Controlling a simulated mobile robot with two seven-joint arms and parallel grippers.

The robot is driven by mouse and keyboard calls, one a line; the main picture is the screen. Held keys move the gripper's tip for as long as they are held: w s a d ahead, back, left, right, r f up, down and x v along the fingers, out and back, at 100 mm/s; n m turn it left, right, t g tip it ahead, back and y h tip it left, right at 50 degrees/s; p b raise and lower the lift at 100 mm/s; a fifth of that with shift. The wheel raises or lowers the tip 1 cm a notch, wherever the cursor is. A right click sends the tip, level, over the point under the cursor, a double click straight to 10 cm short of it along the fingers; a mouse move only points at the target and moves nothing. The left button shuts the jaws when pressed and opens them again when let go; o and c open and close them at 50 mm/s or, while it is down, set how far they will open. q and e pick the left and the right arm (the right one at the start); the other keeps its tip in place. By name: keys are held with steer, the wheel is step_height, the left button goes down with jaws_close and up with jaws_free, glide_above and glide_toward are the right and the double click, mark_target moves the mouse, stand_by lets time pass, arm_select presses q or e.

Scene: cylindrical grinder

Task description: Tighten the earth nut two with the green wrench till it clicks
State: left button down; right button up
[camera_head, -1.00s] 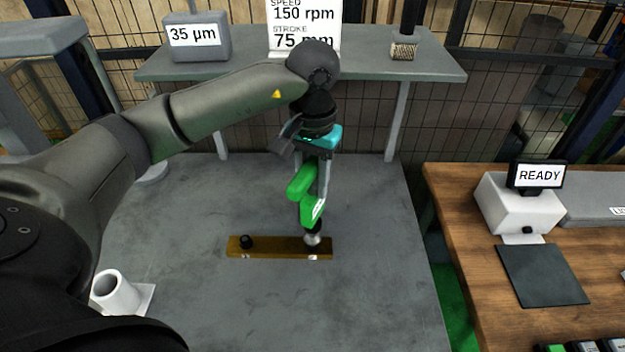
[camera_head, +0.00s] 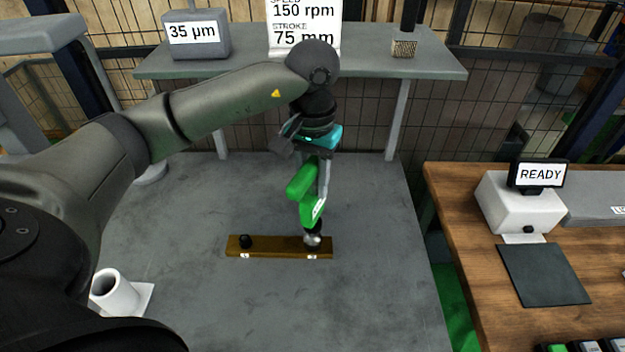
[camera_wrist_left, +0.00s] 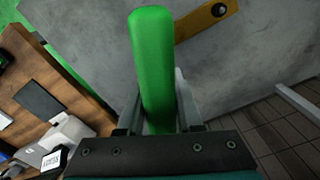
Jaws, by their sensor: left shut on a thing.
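My left gripper (camera_head: 314,176) points down over the grey table and is shut on the green wrench (camera_head: 304,187). The wrench also fills the middle of the left wrist view (camera_wrist_left: 152,65) between the fingers. Its lower socket end sits over the right-hand nut on the brass bar (camera_head: 277,247), and that nut is mostly hidden by it. A dark nut (camera_head: 246,242) stands uncovered at the left end of the bar. Small labels on the bar's front are too small to read surely. My right gripper is not in view.
A white cup-like holder (camera_head: 115,291) stands at the table's front left. A rear shelf (camera_head: 350,68) carries a grey box reading 35 µm (camera_head: 196,36) and a speed sign (camera_head: 303,22). A wooden bench (camera_head: 470,230) at right holds a READY display (camera_head: 540,174). The grey table around the bar is clear.

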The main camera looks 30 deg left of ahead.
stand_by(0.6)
arm_select(q)
steer(key=shift+f+b, duration=0.1)
steer(key=shift+b, duration=0.25)
steer(key=shift+f+m+b, duration=0.1)
steer(key=shift+m+b, duration=0.25)
steer(key=shift+m, duration=0.15)
steer(key=shift+s+f+m+b, duration=0.1)
steer(key=shift+m+b, duration=0.75)
steer(key=shift+m, duration=0.35)
steer(key=shift+m+b, duration=1.55)
steer(key=shift+m, duration=0.95)
